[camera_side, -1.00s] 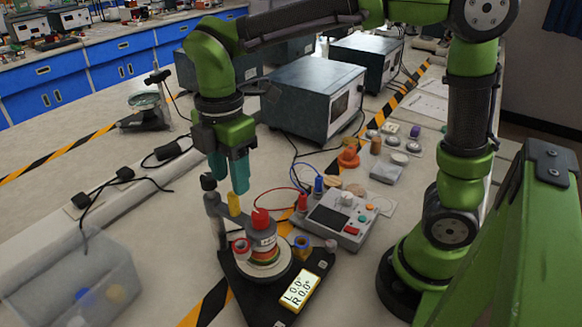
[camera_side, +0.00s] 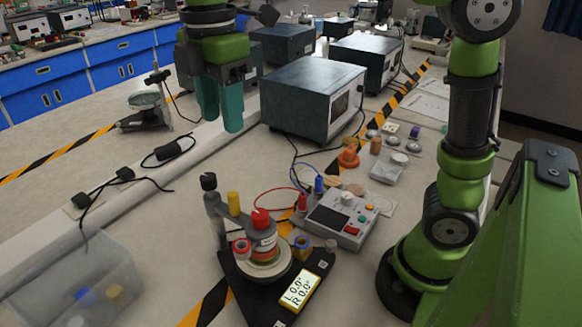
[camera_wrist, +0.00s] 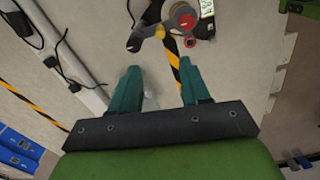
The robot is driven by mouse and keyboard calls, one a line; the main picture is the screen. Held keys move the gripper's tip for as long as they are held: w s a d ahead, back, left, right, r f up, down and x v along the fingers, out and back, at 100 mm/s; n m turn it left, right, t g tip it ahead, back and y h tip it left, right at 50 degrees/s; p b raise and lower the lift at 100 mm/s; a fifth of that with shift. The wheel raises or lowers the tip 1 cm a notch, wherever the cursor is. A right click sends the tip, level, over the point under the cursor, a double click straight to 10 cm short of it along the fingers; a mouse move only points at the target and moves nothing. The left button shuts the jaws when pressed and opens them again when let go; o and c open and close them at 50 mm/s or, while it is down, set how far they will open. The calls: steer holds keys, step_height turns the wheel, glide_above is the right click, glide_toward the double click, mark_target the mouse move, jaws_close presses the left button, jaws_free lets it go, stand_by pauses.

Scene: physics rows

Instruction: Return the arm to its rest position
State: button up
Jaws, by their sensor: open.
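My gripper (camera_side: 219,126) has teal fingers and hangs in the air in the side view, high above the bench and well clear of the apparatus. In the wrist view my gripper (camera_wrist: 160,75) shows its two fingers spread apart with nothing between them. The apparatus (camera_side: 262,262) stands on a black base at the front of the bench, with a red-topped round part, a yellow post and a display reading "L 0.0° R 0.0°". It also shows at the top of the wrist view (camera_wrist: 183,18). The upper part of my arm leaves the side view at the top.
A grey control box (camera_side: 340,218) with red and blue leads stands right of the apparatus. A dark instrument case (camera_side: 313,97) stands right of my gripper. A clear bin (camera_side: 70,280) with small coloured pieces is at front left. A raised trunking strip with black cables (camera_side: 125,175) crosses the bench.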

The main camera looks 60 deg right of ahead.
steer(key=s+d+f+m+t+y, duration=0.2)
steer(key=s+d+f+m+t, duration=0.5)
steer(key=m, duration=1.3)
steer(key=s+d+f, duration=0.2)
steer(key=d, duration=0.2)
steer(key=shift+s+d+f, duration=0.15)
steer(key=shift+d+f, duration=0.15)
steer(key=shift+f, duration=0.1)
steer(key=shift+o, duration=0.4)
